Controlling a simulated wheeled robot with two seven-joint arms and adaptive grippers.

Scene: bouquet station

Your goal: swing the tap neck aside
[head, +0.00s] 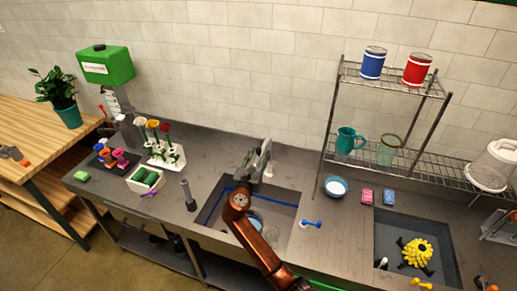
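The sink (282,212) is set in the grey counter, with blue along its rim and a bowl-like thing inside. A pale grey upright piece that looks like the tap neck (266,150) stands at the sink's back edge, partly hidden by my gripper. My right arm reaches up across the sink, and my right gripper (252,167) is at the neck, overlapping it in the picture. I cannot tell whether it touches, or whether its fingers are open. My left gripper is not in view.
A blue-handled piece (311,223) is on the counter right of the sink. A blue-white bowl (336,187) and pink and blue blocks stand behind it. A wire rack (335,120) rises at the back right. A dark grey upright cylinder (188,195) stands left of the sink.

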